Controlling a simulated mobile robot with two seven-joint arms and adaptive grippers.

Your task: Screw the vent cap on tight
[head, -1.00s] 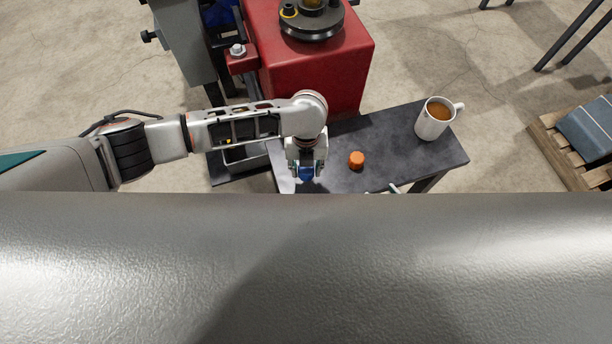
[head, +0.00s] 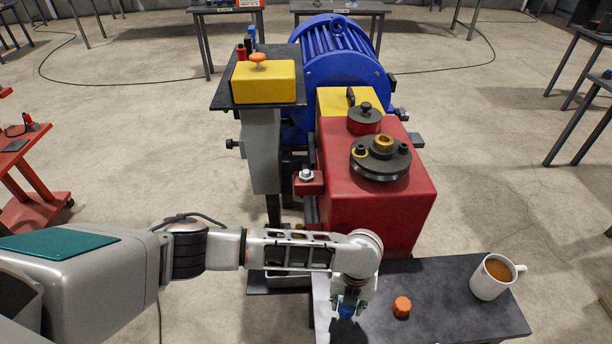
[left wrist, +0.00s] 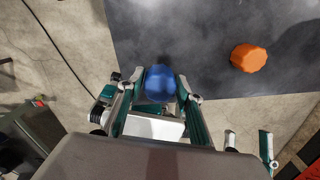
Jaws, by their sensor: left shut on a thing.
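My left gripper (head: 348,308) is shut on a blue cap (head: 347,306), just above the dark side table (head: 440,270). In the left wrist view, the blue cap (left wrist: 160,83) sits between the two fingers, its rounded top showing. Which part is the vent cap is not clear from the frames. An orange cap (head: 402,306) stands on the table to the right of my left gripper, and also shows in the left wrist view (left wrist: 248,58). My right gripper (left wrist: 249,140) shows at the lower right of the left wrist view, fingers apart with nothing visible between them.
A red gearbox housing (head: 370,205) with a black pulley (head: 380,160) and a red cap with a black knob (head: 364,119) stands behind the table. A blue motor (head: 335,75) is beyond. A mug (head: 492,279) stands at the table's right. A yellow control box (head: 263,82) is at upper left.

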